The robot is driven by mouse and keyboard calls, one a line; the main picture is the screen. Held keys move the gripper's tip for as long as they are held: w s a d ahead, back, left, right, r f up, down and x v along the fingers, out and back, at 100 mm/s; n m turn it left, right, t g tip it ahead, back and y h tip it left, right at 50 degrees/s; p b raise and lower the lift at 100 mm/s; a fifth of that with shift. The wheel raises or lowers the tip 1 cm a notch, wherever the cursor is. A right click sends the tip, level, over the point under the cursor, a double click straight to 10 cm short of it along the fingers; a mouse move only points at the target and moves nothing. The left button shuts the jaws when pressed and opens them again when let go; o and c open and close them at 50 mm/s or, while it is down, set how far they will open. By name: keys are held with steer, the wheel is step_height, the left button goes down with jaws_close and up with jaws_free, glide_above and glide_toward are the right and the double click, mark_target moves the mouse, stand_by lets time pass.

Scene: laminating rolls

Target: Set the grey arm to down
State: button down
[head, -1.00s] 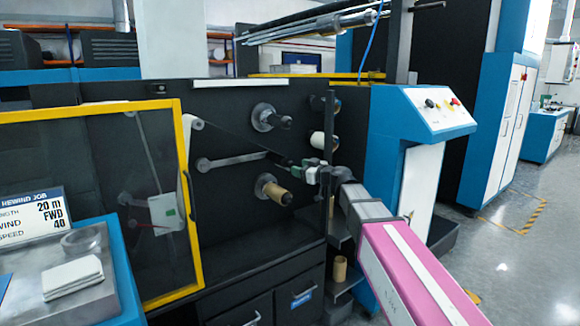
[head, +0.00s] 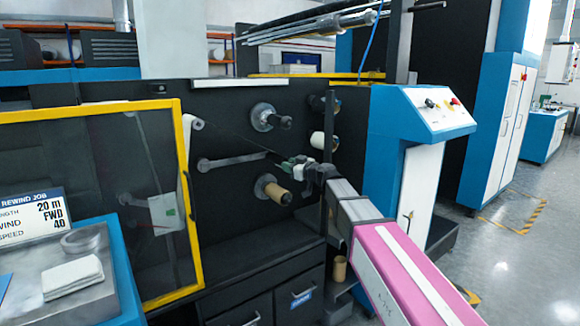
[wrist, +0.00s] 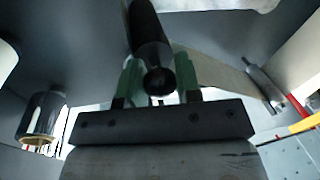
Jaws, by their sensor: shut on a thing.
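The grey arm (head: 232,160) sticks out from the black machine panel in the head view, near level, with its right end close to my gripper (head: 293,164). My gripper's green fingertips are at a dark bar there. In the wrist view, a black round-ended handle (wrist: 148,35) lies between the green fingers of my gripper (wrist: 158,78), which is shut on it. The handle appears to belong to the grey arm, but the join is partly hidden in the head view.
A black spindle (head: 270,117) is above the gripper and a brown core (head: 278,194) just below. A white roll (head: 322,140) and a dark upright post (head: 329,150) stand close on the right. A yellow-framed clear guard (head: 190,200) is to the left.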

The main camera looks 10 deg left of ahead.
step_height(320, 180, down, 7)
steer(key=m, duration=0.3)
steer(key=shift+s+a+t, duration=0.3)
steer(key=shift+s, duration=0.1)
steer(key=c, duration=0.8)
jaws_free()
steer(key=v, duration=1.1)
steer(key=shift+w, duration=0.15)
steer(key=shift+f, duration=0.1)
